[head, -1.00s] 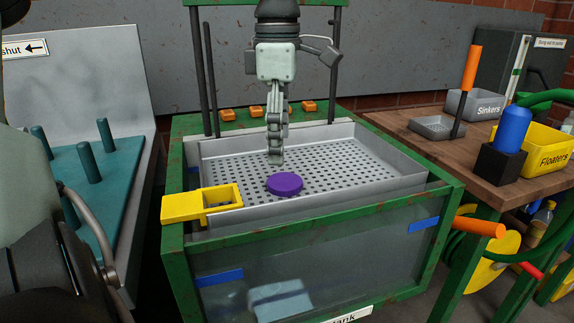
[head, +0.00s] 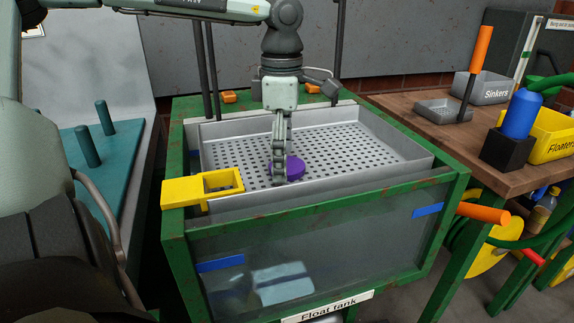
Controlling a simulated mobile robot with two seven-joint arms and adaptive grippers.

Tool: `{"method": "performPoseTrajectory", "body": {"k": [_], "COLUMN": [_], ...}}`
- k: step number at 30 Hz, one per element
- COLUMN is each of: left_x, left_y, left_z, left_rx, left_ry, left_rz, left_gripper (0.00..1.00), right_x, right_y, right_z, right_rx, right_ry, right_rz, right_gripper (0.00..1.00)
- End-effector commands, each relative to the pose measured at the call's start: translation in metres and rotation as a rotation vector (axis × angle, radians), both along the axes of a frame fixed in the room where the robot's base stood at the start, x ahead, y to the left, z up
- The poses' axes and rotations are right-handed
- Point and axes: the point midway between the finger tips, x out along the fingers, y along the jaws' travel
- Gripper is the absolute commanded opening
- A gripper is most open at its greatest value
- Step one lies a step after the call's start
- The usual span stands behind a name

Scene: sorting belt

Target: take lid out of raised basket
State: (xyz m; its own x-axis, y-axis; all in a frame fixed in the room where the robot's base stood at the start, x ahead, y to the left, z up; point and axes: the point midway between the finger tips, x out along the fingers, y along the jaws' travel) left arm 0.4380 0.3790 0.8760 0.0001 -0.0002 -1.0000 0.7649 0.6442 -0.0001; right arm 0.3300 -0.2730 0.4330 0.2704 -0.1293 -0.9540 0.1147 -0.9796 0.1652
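The purple round lid (head: 297,168) lies flat on the perforated floor of the raised metal basket (head: 375,160), near its front middle. My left gripper (head: 280,181) points down into the basket. Its fingers are at the lid's left side, in front of part of it, and hide that part. The fingers show nearly edge-on, so I cannot tell whether they are open or shut, or whether they touch the lid. My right gripper is not in view.
The basket sits in the green-framed float tank (head: 320,210), with a yellow bracket (head: 180,193) at its left front. Dark posts (head: 212,80) stand behind. A wooden table (head: 440,135) with bins is at right, a teal peg board (head: 95,190) at left.

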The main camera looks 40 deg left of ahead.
Motion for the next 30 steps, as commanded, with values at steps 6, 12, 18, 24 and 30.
{"method": "performPoseTrajectory", "body": {"k": [6,12,18,24,30], "left_x": [0.0,0.0,0.0,0.001,0.001], "left_y": [0.0,0.0,0.0,0.0,0.0], "left_z": [0.0,0.0,0.001,0.006,0.034], "left_rx": [0.0,0.0,0.0,0.001,0.002], "left_ry": [0.0,0.0,0.0,-0.002,-0.005], "left_rz": [0.0,0.0,0.0,0.001,0.001], "left_gripper": [0.65,0.5,0.5,0.5,0.5], "right_x": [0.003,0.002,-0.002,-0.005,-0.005], "right_y": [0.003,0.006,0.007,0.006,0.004], "right_z": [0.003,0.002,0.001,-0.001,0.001], "right_rx": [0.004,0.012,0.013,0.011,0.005], "right_ry": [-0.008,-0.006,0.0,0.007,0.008], "right_rz": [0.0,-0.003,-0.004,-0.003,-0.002], "right_gripper": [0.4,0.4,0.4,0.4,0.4]}}
